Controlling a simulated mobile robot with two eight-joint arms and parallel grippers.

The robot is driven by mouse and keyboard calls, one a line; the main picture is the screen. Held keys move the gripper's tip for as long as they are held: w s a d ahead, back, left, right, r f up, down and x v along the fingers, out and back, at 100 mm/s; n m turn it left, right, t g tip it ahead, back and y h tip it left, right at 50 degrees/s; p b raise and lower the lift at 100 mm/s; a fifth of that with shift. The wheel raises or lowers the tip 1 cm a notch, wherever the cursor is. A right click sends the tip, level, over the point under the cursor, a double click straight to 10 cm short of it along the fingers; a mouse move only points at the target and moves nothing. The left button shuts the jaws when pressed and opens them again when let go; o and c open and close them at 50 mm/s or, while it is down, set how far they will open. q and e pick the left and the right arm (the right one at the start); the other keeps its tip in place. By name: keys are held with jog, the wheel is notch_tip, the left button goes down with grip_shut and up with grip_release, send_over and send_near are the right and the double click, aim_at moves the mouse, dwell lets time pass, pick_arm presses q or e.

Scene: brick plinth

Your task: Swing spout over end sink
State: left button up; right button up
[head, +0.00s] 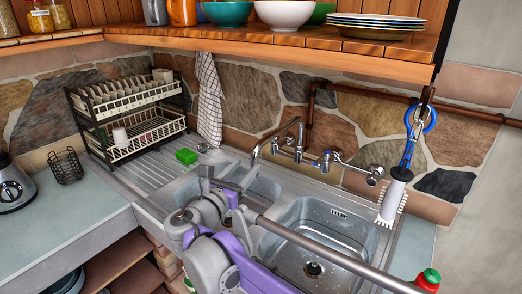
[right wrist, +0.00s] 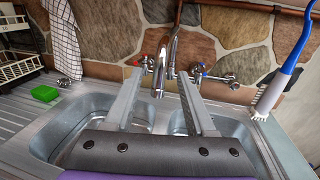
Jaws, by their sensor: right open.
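The chrome spout (head: 275,135) rises from the wall-mounted mixer tap (head: 298,152) and arches forward and left in the head view, its outlet near the left basin (head: 258,188). The right basin (head: 325,238) is the larger one in view, with a dark drain. My right gripper (head: 228,178) is open and empty over the left basin, short of the spout. In the right wrist view the spout (right wrist: 160,78) stands between the lines of the two open fingers, near the tips; I cannot tell whether either touches it. My left gripper is not in view.
A dish rack (head: 130,115) and green sponge (head: 186,156) are left of the basins. A brush with a blue handle (head: 410,150) hangs at the right. A wooden shelf (head: 320,42) with bowls and plates overhangs the back.

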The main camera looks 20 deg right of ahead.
jog(key=x, duration=0.9)
jog(key=shift+p, duration=0.4)
grip_shut()
dwell(0.8)
